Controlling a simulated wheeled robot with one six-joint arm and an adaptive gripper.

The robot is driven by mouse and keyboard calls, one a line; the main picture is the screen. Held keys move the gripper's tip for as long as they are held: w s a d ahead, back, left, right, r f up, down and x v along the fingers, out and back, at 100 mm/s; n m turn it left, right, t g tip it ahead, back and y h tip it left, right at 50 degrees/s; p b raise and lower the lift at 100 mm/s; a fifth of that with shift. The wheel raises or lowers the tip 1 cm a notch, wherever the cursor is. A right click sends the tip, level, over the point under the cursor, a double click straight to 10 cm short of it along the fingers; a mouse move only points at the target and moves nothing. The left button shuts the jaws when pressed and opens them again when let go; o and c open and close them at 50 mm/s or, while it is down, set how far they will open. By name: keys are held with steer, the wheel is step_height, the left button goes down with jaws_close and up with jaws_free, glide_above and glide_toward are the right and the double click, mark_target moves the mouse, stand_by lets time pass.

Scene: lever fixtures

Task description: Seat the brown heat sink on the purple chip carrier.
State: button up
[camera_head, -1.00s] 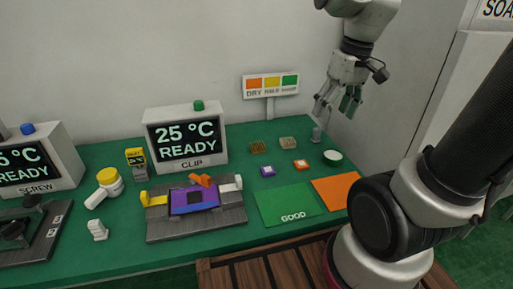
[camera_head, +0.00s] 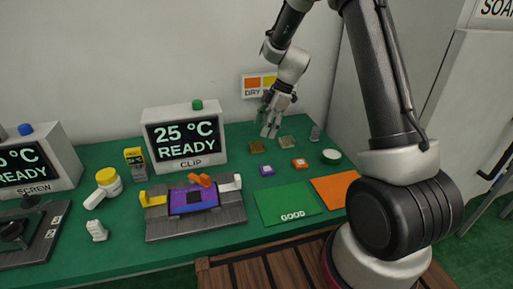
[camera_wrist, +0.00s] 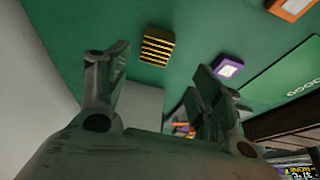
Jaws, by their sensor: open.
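The brown heat sink (camera_head: 255,145), a small ribbed block, lies on the green bench right of the CLIP display; it also shows in the wrist view (camera_wrist: 158,46) with yellowish ribs. My gripper (camera_head: 270,131) is open and empty, pointing down above the bench beside the heat sink. In the wrist view my gripper (camera_wrist: 160,82) has its fingers apart, with the heat sink beyond them. The purple chip carrier (camera_head: 179,203) with a dark square chip (camera_head: 194,197) sits in the grey clip fixture (camera_head: 196,226), under an orange lever (camera_head: 200,180).
A paler ribbed block (camera_head: 287,142) lies close to the right of the heat sink. Small purple (camera_head: 266,170) and orange (camera_head: 300,163) squares lie in front. A green GOOD mat (camera_head: 285,200) and orange mat (camera_head: 335,190) lie farther forward. The CLIP display (camera_head: 185,135) stands behind the fixture.

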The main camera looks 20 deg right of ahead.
mark_target(257, 143)
steer(key=x, duration=0.5)
steer(key=w+x, duration=0.1)
steer(key=x, duration=0.1)
steer(key=shift+d+f, duration=0.1)
steer(key=shift+f, duration=0.25)
steer(key=shift+s, duration=0.1)
steer(key=c, duration=1.1)
